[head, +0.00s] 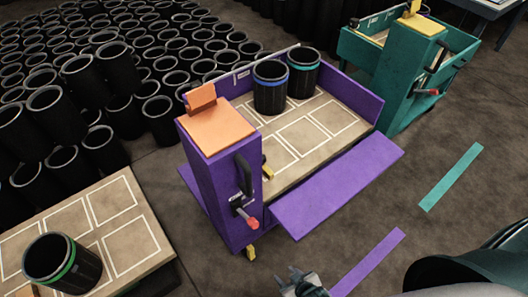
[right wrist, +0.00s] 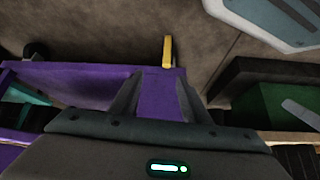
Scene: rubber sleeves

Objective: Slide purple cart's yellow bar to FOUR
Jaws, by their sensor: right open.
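The purple cart (head: 222,207) stands in the middle of the head view, with an orange-topped column at its near left corner. A small yellow piece (head: 266,168) shows beside the column at the bed's edge, and another yellow piece (head: 251,252) sticks out at the column's foot. I cannot tell which is the bar; no FOUR mark is readable. My right gripper (head: 301,281) is at the bottom of the head view, apart from the cart. In the right wrist view its fingers (right wrist: 160,98) are open and empty, with purple and a yellow piece (right wrist: 167,50) beyond. My left gripper is not in view.
Two black sleeves, one blue-banded (head: 270,88) and one teal-banded (head: 303,72), stand on the cart's bed. A purple flap (head: 335,188) hangs on its right. A red-knobbed lever (head: 247,219) is on the column. A teal cart (head: 400,85) stands behind.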

